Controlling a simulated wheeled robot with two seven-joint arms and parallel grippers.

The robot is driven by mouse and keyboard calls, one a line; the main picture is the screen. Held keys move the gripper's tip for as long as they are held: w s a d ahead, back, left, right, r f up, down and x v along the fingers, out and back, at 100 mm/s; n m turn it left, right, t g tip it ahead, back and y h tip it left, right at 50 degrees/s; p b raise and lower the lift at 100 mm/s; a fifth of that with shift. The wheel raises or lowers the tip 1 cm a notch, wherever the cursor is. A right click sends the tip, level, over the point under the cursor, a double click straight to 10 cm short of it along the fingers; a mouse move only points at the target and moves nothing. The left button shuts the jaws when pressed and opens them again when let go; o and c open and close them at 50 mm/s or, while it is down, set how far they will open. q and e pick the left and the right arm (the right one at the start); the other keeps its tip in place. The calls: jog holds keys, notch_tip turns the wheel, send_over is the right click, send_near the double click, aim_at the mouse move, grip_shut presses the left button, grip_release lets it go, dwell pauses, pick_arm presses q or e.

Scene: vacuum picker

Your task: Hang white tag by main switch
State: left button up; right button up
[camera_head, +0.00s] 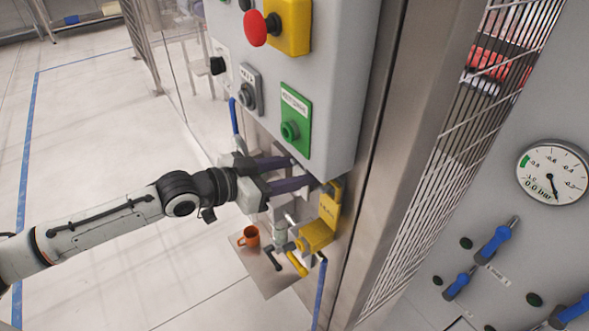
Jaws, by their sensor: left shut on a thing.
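My left gripper (298,179) reaches in from the left, below the grey control box, with its two dark purple fingers pointing right. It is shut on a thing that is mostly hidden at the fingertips. I cannot make out a white tag clearly. A yellow padlock-like piece with dark print (330,204) hangs just right of the fingertips, under the box's lower right corner. I cannot tell whether the fingers touch it. No switch is clearly readable as the main switch; a red knob (256,28) on a yellow housing sits high on the box. My right gripper is not in view.
The grey control box (340,90) overhangs the gripper and carries a green plate (296,120) with a button. A metal post and wire mesh (450,150) stand right. The floor at left is clear.

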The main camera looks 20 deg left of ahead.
pick_arm(q)
jog(key=shift+s+a+r+p, duration=0.1)
jog(key=shift+s+a+p, duration=0.45)
jog(key=shift+s+a, duration=0.3)
jog(key=shift+s+a+p, duration=0.5)
jog(key=shift+s+a, duration=0.15)
jog(key=shift+s, duration=0.4)
jog(key=shift+f+p+v, duration=0.25)
jog(key=shift+p+v, duration=0.2)
jog(key=shift+v, duration=0.8)
jog(key=shift+f+p+v, duration=0.25)
jog(key=shift+p+v, duration=0.2)
jog(key=shift+v, duration=0.8)
jog(key=shift+r, duration=0.1)
